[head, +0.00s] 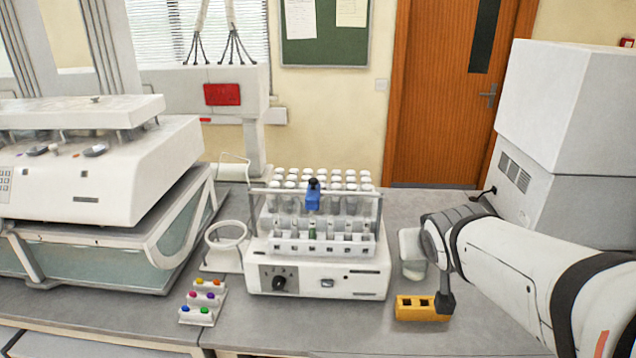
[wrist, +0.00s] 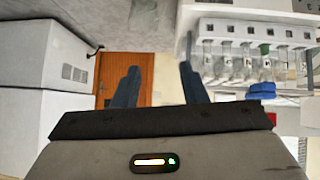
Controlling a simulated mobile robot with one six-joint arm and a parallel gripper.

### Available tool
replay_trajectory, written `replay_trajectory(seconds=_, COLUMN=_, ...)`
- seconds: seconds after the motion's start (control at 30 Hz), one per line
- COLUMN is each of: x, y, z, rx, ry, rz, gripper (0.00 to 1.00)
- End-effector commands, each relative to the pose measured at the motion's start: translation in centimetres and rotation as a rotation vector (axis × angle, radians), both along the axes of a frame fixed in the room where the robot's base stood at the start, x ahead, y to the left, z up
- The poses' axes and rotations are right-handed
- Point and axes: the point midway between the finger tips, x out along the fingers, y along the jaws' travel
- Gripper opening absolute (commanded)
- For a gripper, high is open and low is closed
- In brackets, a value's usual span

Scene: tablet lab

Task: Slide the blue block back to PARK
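The blue block (head: 313,195) sits on the top front bar of the white tube rack unit (head: 318,268), near the middle of the bar. It also shows in the wrist view (wrist: 262,91), which is upside down, to the right of my fingers. My gripper (wrist: 158,82) is open, with its two dark fingers apart and nothing between them. No PARK mark can be read in either view.
A yellow block with square holes (head: 421,308) lies right of the rack unit, close below my wrist. A white container (head: 411,254) stands behind it. A ring stand (head: 225,240) and a tray of coloured caps (head: 203,302) are at the left. The front bench is clear.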

Motion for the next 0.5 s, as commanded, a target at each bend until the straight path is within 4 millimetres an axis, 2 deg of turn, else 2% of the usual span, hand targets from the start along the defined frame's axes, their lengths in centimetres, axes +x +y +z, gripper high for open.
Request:
replay_trajectory(seconds=0.03, x=2.7, y=0.4, z=-0.2, rx=-0.002, ry=-0.084, rz=0.031, gripper=0.39)
replay_trajectory(seconds=0.1, x=6.0, y=1.5, z=0.7, rx=0.004, ry=-0.208, rz=0.089, gripper=0.39)
replay_trajectory(seconds=0.13, x=7.2, y=1.9, z=1.2, rx=0.008, ry=-0.26, rz=0.108, gripper=0.39)
replay_trajectory(seconds=0.23, x=10.7, y=5.0, z=2.0, rx=0.065, ry=-0.401, rz=0.252, gripper=0.39)
replay_trajectory(seconds=0.37, x=13.6, y=9.0, z=2.6, rx=0.159, ry=-0.545, rz=0.439, gripper=0.39)
replay_trajectory(seconds=0.5, x=14.5, y=12.8, z=2.4, rx=0.273, ry=-0.625, rz=0.628, gripper=0.39)
